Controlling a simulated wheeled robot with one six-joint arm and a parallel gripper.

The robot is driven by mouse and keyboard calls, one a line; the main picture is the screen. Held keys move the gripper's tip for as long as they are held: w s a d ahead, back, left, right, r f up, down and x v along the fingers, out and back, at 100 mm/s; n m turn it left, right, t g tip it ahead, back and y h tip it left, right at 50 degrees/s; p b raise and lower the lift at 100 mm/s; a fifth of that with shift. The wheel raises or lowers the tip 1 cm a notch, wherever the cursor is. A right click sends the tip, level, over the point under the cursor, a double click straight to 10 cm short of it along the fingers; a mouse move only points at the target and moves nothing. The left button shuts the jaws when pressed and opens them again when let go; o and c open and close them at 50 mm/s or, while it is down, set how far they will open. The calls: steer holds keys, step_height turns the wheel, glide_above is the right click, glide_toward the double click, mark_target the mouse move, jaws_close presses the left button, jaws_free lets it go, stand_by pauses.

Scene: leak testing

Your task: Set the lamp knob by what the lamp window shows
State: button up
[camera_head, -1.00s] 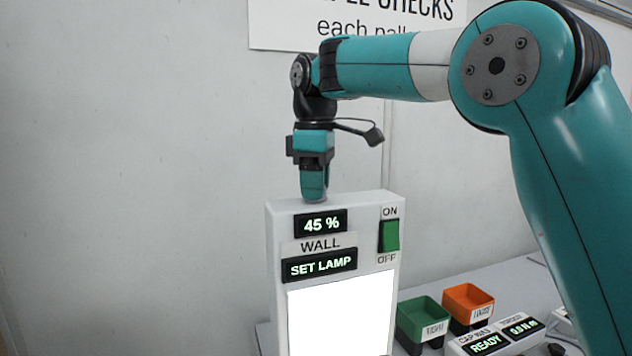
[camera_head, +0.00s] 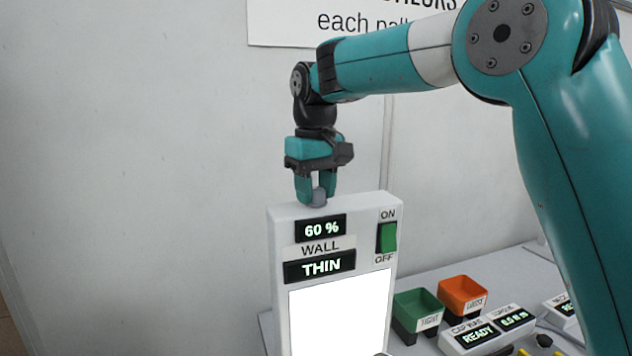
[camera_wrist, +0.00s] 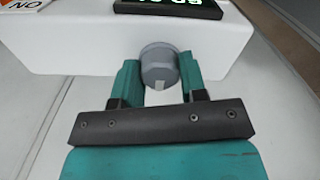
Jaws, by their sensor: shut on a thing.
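The lamp box (camera_head: 273,262) is a white upright housing with a brightly lit white panel (camera_head: 335,318). Its upper window (camera_head: 322,229) reads 60 %. Below the word WALL, the lower window (camera_head: 320,266) reads THIN. The grey round lamp knob (camera_head: 319,197) sits on the top of the box. My gripper (camera_head: 318,190) points down over the box top, its fingers shut on the knob. In the wrist view the grey knob (camera_wrist: 159,65) shows between the two teal fingers, with a light mark on it.
A green rocker switch (camera_head: 387,238) between ON and OFF is on the box front. A green bin (camera_head: 417,309) and an orange bin (camera_head: 461,295) stand to the right. A display reading READY (camera_head: 478,337) is in front of them.

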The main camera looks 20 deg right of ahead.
steer(key=shift+m, duration=0.6)
steer(key=o, duration=0.9)
steer(key=shift+o, duration=0.2)
steer(key=shift+r+p, duration=0.1)
steer(key=shift+p, duration=0.2)
step_height(320, 180, up, 17)
steer(key=p, duration=1.4)
